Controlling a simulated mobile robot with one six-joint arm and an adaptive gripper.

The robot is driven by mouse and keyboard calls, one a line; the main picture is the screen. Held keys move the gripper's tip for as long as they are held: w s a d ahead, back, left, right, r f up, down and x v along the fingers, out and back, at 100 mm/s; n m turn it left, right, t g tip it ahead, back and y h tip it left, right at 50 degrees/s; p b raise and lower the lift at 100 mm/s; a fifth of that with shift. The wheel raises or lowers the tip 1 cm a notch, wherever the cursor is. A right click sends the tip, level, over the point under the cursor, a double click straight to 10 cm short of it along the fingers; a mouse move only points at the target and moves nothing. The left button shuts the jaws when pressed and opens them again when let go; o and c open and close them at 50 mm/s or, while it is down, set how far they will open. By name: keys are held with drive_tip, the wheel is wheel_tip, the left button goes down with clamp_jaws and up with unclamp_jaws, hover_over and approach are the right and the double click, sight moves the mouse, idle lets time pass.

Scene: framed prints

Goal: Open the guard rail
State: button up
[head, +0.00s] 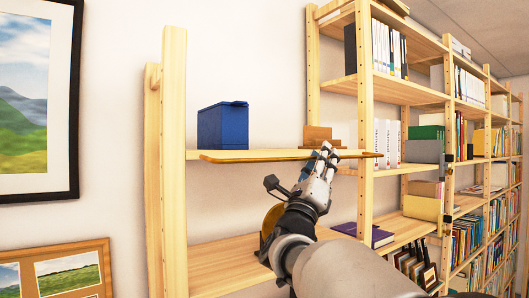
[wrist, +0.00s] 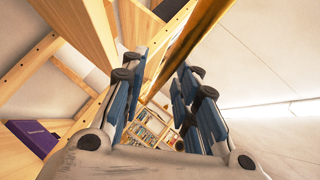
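The guard rail (head: 260,157) is a thin wooden bar along the front of the middle shelf in the head view. It sticks out slightly beyond the shelf edge and reaches past the right upright. In the wrist view the rail (wrist: 196,32) is a golden bar running down from the top toward the space between the fingers. My gripper (head: 327,154) is at the right part of the rail, its tips overlapping it in the head view. In the wrist view my gripper (wrist: 158,85) has its fingers apart. Whether they touch the rail I cannot tell.
A blue box (head: 222,127) and a small wooden object (head: 318,136) stand on the shelf behind the rail. A purple book (head: 372,236) lies on the shelf below. Uprights (head: 174,200) flank the bay. Framed prints (head: 40,95) hang at the left.

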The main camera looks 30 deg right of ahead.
drive_tip(key=shift+w+d+r, duration=0.1)
drive_tip(key=shift+d+r, duration=0.1)
drive_tip(key=shift+r, duration=0.05)
drive_tip(key=shift+c, duration=0.4)
clamp_jaws()
idle(0.4)
